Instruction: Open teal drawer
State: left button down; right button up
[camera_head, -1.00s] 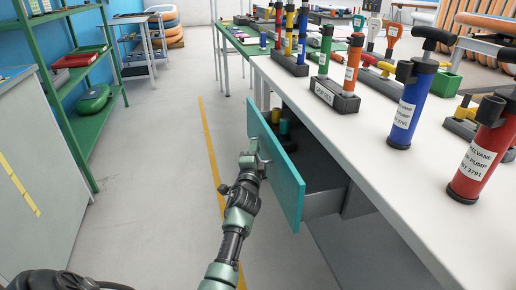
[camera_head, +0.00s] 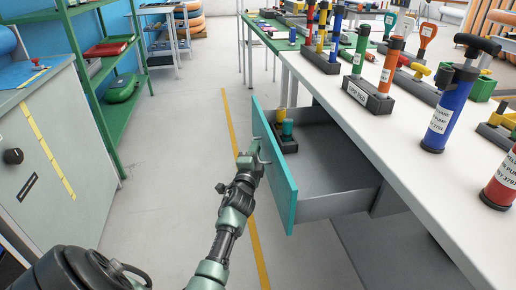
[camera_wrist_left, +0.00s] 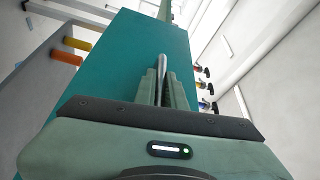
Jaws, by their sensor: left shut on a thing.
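The teal drawer (camera_head: 275,172) under the white workbench stands pulled well out. Its grey inside shows, with a dark block holding a yellow and a teal piece (camera_head: 287,132) near its far end. My left gripper (camera_head: 253,155) is at the outer face of the teal front, shut on the drawer's handle. In the left wrist view the fingers close around a metal bar handle (camera_wrist_left: 161,68) against the teal front (camera_wrist_left: 115,60). My right gripper is not in view.
The white benchtop (camera_head: 400,145) carries several pumps, including a blue one (camera_head: 448,110) and a red one (camera_head: 503,180). A green shelf rack (camera_head: 100,90) and a grey cabinet (camera_head: 50,150) stand at the left. Floor between them is clear.

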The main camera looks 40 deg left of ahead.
pick_arm(q)
jog(key=shift+a+r, duration=0.1)
jog(key=shift+a, duration=0.05)
jog(key=c, duration=1.5)
grip_release()
